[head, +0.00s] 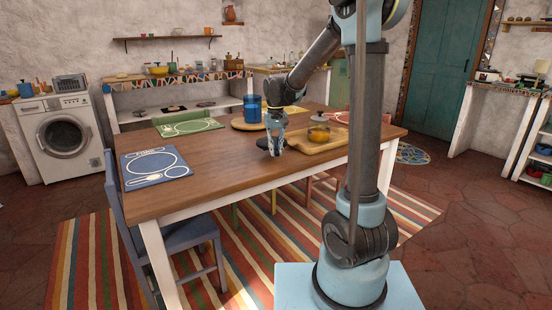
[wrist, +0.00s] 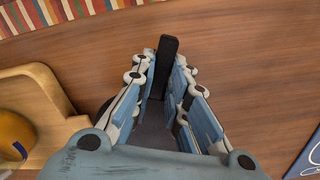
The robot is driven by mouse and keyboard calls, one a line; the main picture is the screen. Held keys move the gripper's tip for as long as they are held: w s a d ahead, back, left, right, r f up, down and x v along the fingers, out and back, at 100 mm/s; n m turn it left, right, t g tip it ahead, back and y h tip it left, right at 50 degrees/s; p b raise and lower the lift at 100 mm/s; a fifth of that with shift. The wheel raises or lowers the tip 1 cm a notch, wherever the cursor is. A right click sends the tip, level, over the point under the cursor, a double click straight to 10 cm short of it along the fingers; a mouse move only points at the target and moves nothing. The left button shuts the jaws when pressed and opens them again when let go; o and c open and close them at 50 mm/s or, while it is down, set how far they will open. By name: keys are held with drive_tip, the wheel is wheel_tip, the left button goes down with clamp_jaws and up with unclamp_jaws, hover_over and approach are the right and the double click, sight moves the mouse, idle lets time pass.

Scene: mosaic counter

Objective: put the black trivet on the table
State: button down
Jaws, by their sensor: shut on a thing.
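My gripper (head: 275,143) is low over the wooden table (head: 215,168), to the left of a wooden tray. In the wrist view my gripper (wrist: 166,75) has its fingers closed in on the black trivet (wrist: 167,52). The trivet shows as a narrow dark piece reaching out between the fingertips. A darker part shows farther back between the fingers. The rest of the trivet is hidden by the fingers. In the head view it is only a small dark patch at the gripper, and I cannot tell whether it touches the tabletop.
The wooden tray (head: 311,149) holds an amber glass pot (head: 318,131). A blue jar (head: 252,108) stands on a round board behind the gripper. Blue (head: 155,167) and green (head: 188,124) placemats lie on the left. The front middle of the tabletop is clear.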

sight(275, 164)
drive_tip(key=shift+f, duration=2)
drive_tip(key=shift+s, duration=0.1)
drive_tip(key=c, duration=1.6)
unclamp_jaws()
drive_tip(key=shift+o, duration=0.2)
drive_tip(key=shift+r, duration=0.15)
